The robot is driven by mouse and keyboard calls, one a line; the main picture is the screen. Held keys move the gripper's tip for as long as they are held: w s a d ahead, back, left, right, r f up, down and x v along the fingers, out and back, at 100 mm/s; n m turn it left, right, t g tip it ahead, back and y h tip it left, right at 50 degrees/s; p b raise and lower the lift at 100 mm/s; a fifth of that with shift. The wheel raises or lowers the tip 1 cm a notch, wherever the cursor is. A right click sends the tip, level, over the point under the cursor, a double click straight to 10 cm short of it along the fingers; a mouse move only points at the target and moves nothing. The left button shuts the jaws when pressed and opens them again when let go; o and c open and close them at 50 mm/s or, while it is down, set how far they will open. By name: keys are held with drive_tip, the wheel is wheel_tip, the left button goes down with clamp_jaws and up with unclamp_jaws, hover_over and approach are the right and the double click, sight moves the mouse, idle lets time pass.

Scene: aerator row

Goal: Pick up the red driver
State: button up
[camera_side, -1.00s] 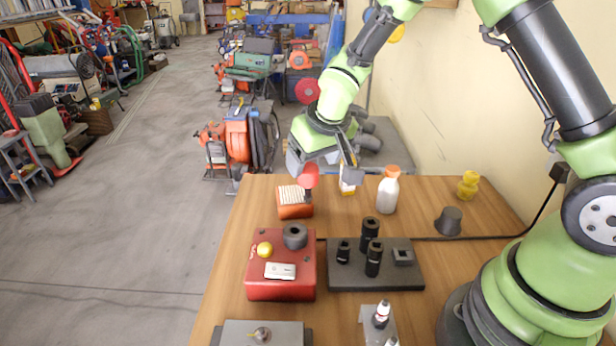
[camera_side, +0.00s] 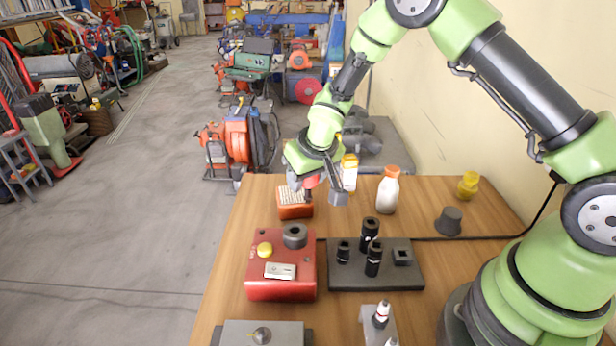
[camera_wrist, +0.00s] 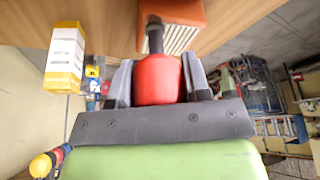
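The red driver (camera_side: 311,182) has a red handle and a dark shaft. In the side view it is at the right end of the orange block (camera_side: 295,211), its top hidden by my gripper (camera_side: 320,192). In the wrist view the red handle (camera_wrist: 158,80) lies between the two fingers of my gripper (camera_wrist: 158,82), and its black shaft (camera_wrist: 154,38) points toward the orange block (camera_wrist: 200,12). My gripper looks open around the handle; in the side view the right finger stands apart from it. Whether the left finger touches it is unclear.
A yellow-and-white carton (camera_side: 349,172) and a white bottle with an orange cap (camera_side: 388,190) stand right of my gripper. A red box (camera_side: 280,287) and a dark tray (camera_side: 375,283) with black sockets lie nearer.

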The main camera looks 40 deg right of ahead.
drive_tip(key=c, duration=0.3)
drive_tip(key=shift+r, duration=0.15)
wheel_tip(320, 180, up, 8)
drive_tip(key=shift+r, duration=0.1)
drive_tip(key=w+r, duration=0.1)
drive_tip(key=w, duration=0.3)
wheel_tip(320, 180, down, 9)
drive_tip(key=shift+w+f, duration=0.1)
drive_tip(key=shift+w, duration=0.05)
